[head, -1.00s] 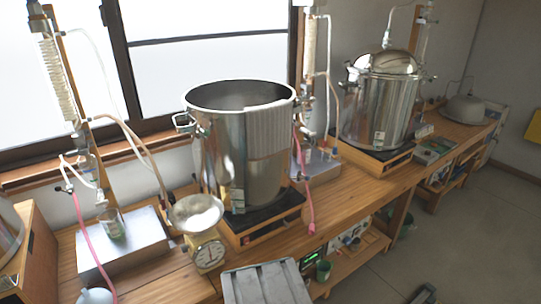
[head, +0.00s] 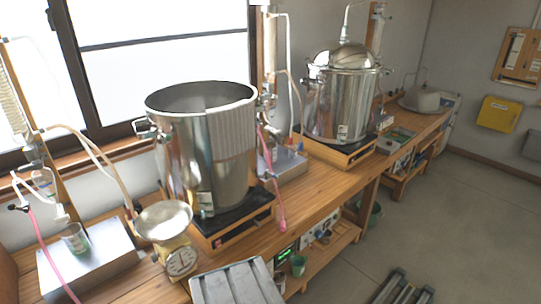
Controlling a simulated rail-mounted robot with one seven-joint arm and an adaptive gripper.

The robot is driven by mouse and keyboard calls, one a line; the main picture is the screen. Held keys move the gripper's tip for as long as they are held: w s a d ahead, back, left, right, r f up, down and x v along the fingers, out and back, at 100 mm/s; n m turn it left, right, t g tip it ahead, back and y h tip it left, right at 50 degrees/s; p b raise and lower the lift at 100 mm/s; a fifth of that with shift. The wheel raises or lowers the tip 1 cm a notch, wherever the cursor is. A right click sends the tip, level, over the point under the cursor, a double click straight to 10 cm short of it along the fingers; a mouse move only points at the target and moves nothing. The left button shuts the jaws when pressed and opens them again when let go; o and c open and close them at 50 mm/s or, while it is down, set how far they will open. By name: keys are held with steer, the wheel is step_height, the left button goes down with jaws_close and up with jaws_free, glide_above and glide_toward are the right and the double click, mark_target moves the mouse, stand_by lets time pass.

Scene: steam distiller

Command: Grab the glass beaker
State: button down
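A small clear glass beaker (head: 76,240) with a greenish lower part stands upright on a flat metal box (head: 95,262) at the lower left of the head view. It is under the lower end of a glass apparatus on a wooden post. White tubes and a pink tube hang close around it. My gripper is not in view, so its place relative to the beaker cannot be told.
A large open steel pot (head: 205,150) and a scale with a pan (head: 182,262) stand right of the beaker. A domed steel pot (head: 340,100) is farther back. Floor on the right is mostly clear, with dark parallel bars (head: 387,287).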

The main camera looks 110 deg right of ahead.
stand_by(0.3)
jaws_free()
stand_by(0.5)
